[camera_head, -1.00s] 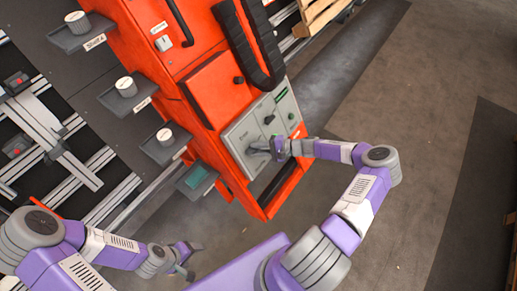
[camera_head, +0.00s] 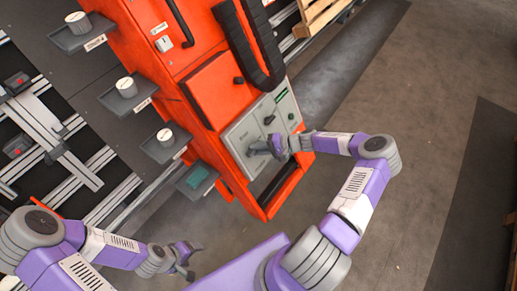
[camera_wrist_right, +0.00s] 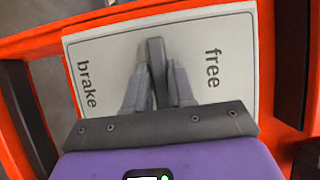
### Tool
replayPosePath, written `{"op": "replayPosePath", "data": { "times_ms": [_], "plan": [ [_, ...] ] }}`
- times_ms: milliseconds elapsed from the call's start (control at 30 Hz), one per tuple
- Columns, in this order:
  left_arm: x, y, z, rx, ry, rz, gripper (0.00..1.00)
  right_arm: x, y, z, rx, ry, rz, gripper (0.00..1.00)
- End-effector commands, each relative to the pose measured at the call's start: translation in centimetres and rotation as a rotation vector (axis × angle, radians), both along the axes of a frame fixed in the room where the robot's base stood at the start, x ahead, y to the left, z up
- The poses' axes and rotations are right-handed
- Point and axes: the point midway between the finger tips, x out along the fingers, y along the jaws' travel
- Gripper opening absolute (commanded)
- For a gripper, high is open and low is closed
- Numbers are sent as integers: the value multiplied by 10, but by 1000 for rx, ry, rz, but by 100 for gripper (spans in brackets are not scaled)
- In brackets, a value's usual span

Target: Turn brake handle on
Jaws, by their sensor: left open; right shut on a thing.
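The brake handle (camera_wrist_right: 155,48) is a dark grey bar on a light plate (camera_wrist_right: 110,50) lettered "brake" at left and "free" at right. In the right wrist view it stands nearly upright between the two words. My right gripper (camera_wrist_right: 157,80) is shut on it, one finger on each side. In the head view my right gripper (camera_head: 259,149) is at the lower part of the grey panel (camera_head: 236,131) on the orange machine, and the handle is mostly hidden there. My left gripper (camera_head: 193,258) is open and empty, low over the floor, away from the machine.
The orange cabinet (camera_head: 215,90) carries a black cable chain (camera_head: 245,45) and a black knob (camera_head: 269,120) above my right gripper. Small grey shelves with white round pieces (camera_head: 165,137) stick out at its left. Open floor (camera_head: 420,120) lies to the right.

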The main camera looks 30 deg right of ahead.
Motion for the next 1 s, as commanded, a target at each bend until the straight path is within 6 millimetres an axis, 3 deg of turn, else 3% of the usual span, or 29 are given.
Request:
{"op": "replayPosePath", "data": {
  "times_ms": [67,100,233,567,1000],
  "plan": [
    [0,0,0,0,0,0,72,0,0,0,-2,-2,0,0],
    [0,0,0,0,0,0,72,0,0,0,-1,-1,0,25],
    [0,0,0,0,0,0,72,0,0,0,0,-1,0,45],
    [0,0,1,0,0,0,72,-2,-3,2,0,0,-1,45],
    [0,0,12,0,0,0,72,-36,-50,30,-2,0,-1,45]
  ]
}}
